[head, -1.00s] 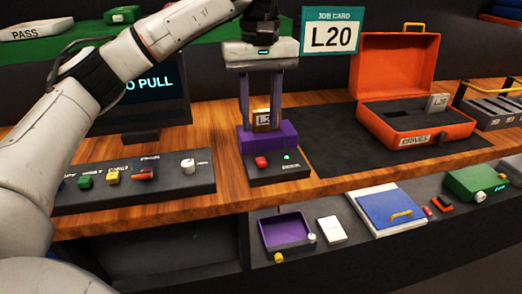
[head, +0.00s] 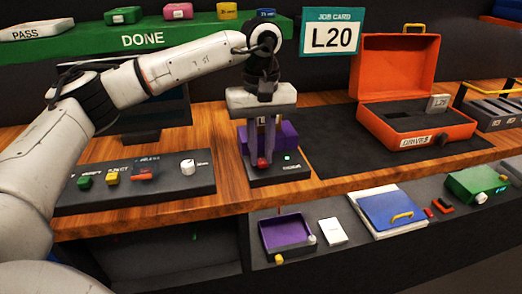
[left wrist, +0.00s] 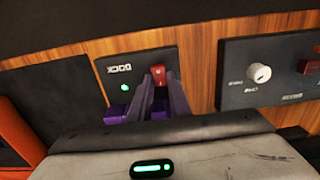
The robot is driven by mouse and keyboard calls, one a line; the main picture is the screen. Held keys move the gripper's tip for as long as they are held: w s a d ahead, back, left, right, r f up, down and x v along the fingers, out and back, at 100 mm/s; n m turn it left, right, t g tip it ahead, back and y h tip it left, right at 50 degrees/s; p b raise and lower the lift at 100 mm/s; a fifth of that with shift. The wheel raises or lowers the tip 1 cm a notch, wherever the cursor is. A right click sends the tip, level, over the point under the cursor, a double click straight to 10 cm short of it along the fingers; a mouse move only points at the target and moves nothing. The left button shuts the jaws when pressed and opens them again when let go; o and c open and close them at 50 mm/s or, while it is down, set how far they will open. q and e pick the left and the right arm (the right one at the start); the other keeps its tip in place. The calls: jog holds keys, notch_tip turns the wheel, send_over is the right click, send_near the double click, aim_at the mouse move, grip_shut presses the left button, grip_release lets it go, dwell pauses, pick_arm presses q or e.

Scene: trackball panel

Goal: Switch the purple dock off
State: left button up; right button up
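The purple dock (head: 286,134) stands on the bench. Its dark panel (head: 296,176) carries a red switch (head: 263,163) and a lit green light (head: 287,157). In the left wrist view the panel reads DOCK, with the red switch (left wrist: 158,74) and green light (left wrist: 124,87). My left gripper (head: 263,152) points down in front of the dock with its fingertips at the red switch. In the wrist view a narrow gap shows between the fingers, and the switch appears between the tips. Contact cannot be told. The fingers partly hide a labelled drive in the dock. My right gripper is out of view.
Left of the dock is another panel (head: 130,194) with several coloured controls and a white knob. An open orange case (head: 416,125) stands to the right on a dark mat. A purple tray (head: 285,232) lies on the lower ledge. A job card (head: 331,33) reads L20.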

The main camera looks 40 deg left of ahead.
pick_arm(q)
grip_shut()
jog(key=y+b, duration=0.1)
jog(key=t+y+b, duration=0.1)
jog(key=d+t+b, duration=0.1)
jog(key=shift+s+f+y, duration=0.25)
jog(key=shift+s+y, duration=0.1)
jog(key=shift+y, duration=0.05)
jog(key=shift+t+y+b, duration=0.3)
jog(key=shift+t, duration=0.1)
jog(key=shift+s+r+t+y, duration=0.1)
jog(key=shift+r+t+y, duration=0.1)
jog(key=shift+t+y, duration=0.15)
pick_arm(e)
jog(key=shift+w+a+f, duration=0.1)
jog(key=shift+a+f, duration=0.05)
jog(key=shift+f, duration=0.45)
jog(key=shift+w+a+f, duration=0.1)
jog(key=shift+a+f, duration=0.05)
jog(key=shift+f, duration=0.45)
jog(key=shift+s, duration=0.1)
pick_arm(q)
jog(key=o, duration=0.6)
grip_release()
